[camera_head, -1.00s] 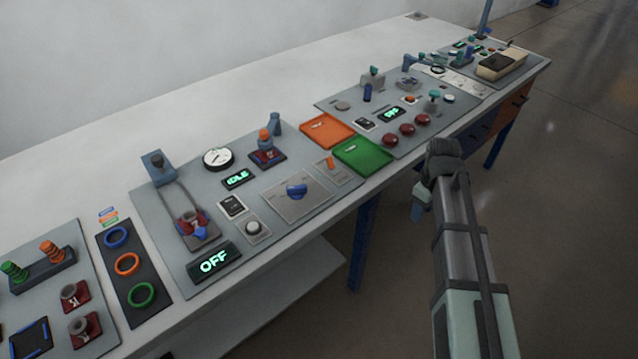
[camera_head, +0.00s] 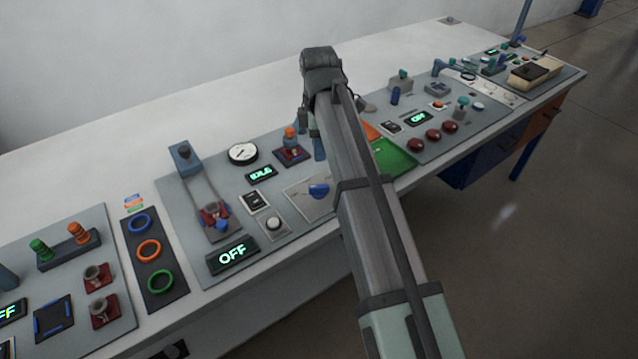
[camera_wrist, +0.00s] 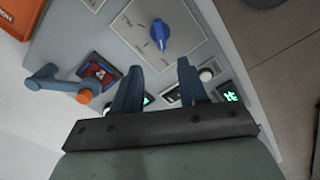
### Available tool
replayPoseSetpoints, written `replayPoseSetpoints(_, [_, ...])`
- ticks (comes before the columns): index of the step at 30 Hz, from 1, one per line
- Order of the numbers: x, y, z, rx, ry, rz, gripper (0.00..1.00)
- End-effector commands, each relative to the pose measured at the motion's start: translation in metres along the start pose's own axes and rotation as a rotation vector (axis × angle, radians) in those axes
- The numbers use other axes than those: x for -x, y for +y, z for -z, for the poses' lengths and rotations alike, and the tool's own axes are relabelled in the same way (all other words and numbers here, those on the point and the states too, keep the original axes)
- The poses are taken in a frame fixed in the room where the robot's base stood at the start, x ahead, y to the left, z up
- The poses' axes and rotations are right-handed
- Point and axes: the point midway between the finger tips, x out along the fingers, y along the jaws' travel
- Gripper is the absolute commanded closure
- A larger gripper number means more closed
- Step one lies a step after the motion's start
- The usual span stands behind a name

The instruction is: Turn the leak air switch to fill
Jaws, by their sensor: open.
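The switch is a blue rotary knob (camera_head: 318,190) on a square grey plate, just left of my arm in the head view. In the wrist view the blue knob (camera_wrist: 160,33) shows fully, with its plate (camera_wrist: 127,30) around it. The markings on the plate are too small to read. My gripper (camera_wrist: 159,68) is open and empty, its two blue fingers apart over the panel. In the wrist view the knob appears beyond the fingertips, roughly centred between them and not touched. In the head view my forearm hides most of the fingers.
A blue lever with an orange knob (camera_wrist: 84,96) stands left of the fingers in the wrist view. A round gauge (camera_head: 243,153), an IDLE display (camera_head: 261,174) and an OFF display (camera_head: 233,257) share the panel. A green tray (camera_head: 396,160) lies right of my arm.

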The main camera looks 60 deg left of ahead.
Motion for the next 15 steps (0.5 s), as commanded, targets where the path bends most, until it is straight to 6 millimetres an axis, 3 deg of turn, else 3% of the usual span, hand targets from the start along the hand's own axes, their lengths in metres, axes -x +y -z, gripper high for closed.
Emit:
replayPoseSetpoints(5, [-0.017,-0.001,0.000,0.001,0.000,0.001,0.57])
replayPoseSetpoints(15, [-0.076,-0.001,0.000,0.000,-0.001,0.001,0.57])
